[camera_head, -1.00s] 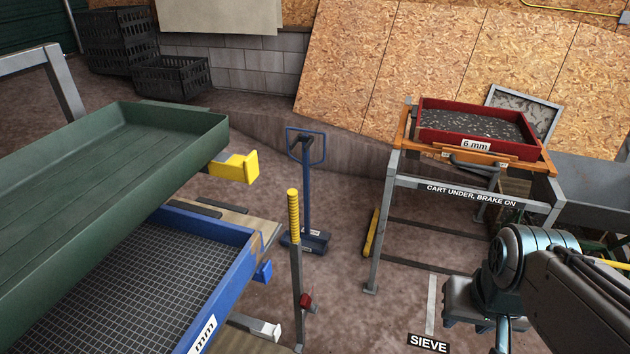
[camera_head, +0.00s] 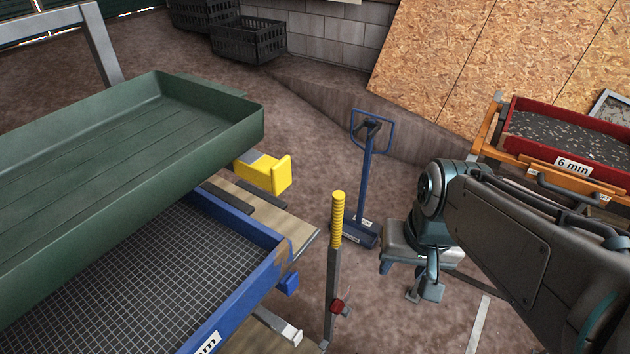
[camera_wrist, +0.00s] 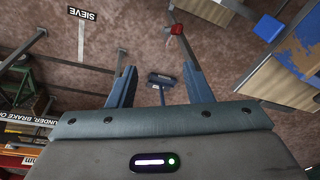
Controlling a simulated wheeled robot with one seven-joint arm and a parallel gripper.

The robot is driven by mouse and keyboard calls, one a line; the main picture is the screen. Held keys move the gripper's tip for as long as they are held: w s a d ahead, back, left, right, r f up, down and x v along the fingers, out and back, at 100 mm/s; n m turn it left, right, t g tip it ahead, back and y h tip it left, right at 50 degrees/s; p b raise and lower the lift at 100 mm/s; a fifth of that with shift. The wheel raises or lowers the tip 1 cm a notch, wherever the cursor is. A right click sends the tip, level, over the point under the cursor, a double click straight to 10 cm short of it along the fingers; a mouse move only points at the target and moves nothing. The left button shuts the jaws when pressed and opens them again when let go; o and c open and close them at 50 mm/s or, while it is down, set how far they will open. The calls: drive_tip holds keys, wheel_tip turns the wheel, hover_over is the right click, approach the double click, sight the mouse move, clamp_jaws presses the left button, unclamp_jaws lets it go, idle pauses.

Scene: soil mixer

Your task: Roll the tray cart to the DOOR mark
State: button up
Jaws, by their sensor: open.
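A cart-like frame at left in the head view carries a deep green tray (camera_head: 130,150) above a blue-framed mesh sieve (camera_head: 120,260). I cannot tell for sure that this is the tray cart. A yellow block (camera_head: 265,172) sticks out by the tray's right end. An upright post with a yellow grip (camera_head: 338,220) and a red knob (camera_head: 337,306) stands right of the sieve; the red knob also shows in the wrist view (camera_wrist: 177,29). My gripper (camera_head: 423,292) is open and empty, pointing down, right of the post. Its two fingers show in the wrist view (camera_wrist: 160,78). No DOOR mark is in view.
A blue, tall-handled floor device (camera_head: 366,180) stands behind the post. At right, an orange frame (camera_head: 555,177) holds a red 6 mm sieve (camera_head: 590,148). Black crates (camera_head: 248,40) stand at the back wall. A SIEVE floor label (camera_wrist: 82,13) shows. Brown floor between is open.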

drive_tip(key=w+a+f+m+g+y+b, duration=0.1)
drive_tip(key=a+f+m+g+y+b, duration=0.2)
drive_tip(key=f+m+y+b, duration=0.3)
drive_tip(key=m+t+y+b, duration=0.8)
drive_tip(key=m+y, duration=0.2)
drive_tip(key=m, duration=0.5)
approach(337, 215)
drive_tip(key=x, duration=0.3)
drive_tip(key=f+b+x, duration=0.1)
drive_tip(key=x, duration=0.2)
drive_tip(key=w+x, duration=0.1)
drive_tip(key=x, duration=0.3)
drive_tip(key=shift+w+d+f, duration=0.15)
drive_tip(key=shift+f, duration=0.15)
drive_tip(key=shift+c, duration=0.4)
clamp_jaws()
